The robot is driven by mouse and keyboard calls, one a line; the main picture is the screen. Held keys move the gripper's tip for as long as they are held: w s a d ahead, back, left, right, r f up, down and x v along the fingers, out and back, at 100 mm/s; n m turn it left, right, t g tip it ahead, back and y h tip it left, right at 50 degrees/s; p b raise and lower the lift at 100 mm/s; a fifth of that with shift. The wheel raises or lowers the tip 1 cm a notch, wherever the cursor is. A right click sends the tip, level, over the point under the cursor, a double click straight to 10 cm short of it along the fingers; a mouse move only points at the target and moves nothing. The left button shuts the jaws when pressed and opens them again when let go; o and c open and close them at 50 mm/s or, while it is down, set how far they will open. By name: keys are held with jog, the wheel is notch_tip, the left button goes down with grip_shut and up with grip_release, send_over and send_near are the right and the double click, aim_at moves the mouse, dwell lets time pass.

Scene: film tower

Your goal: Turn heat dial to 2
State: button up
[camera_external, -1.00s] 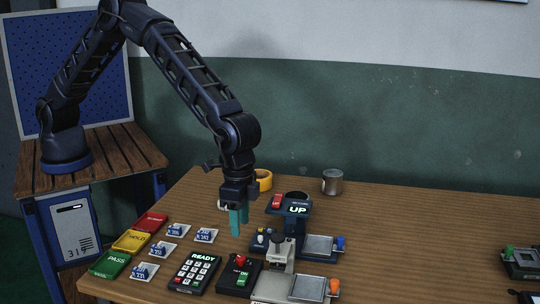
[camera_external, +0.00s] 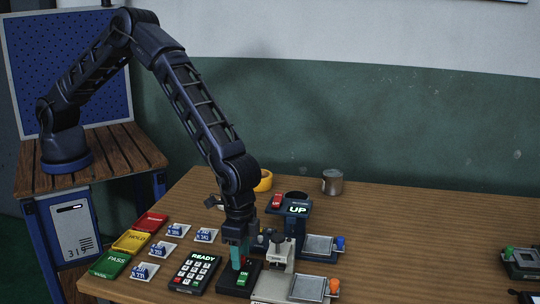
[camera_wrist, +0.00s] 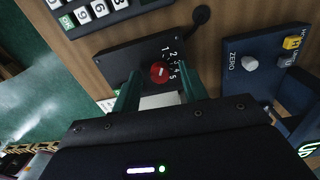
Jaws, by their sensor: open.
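The heat dial is a red round knob (camera_wrist: 160,72) on a small black box (camera_wrist: 118,58), beside white numbers 1 to 5. A pale mark shows on the knob, but I cannot tell which number it points to. In the external view the box (camera_external: 228,287) sits at the table's front, with a green OK label (camera_external: 243,278); the fingers largely hide the knob there. My gripper (camera_wrist: 158,82) is open, its two teal fingers on either side of the knob in the wrist view. In the external view my gripper (camera_external: 238,256) points down just over the box. Contact cannot be told.
A keypad reading READY (camera_external: 195,272) stands close left of the box. A grey device with a plate (camera_external: 306,288) stands close right, and a dark blue device reading UP (camera_external: 297,210) behind it. Coloured trays (camera_external: 110,264) lie left. The table's right side is mostly clear.

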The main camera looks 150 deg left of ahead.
grip_shut()
jog(key=shift+m, duration=2.9)
grip_release()
jog(key=shift+r, duration=0.1)
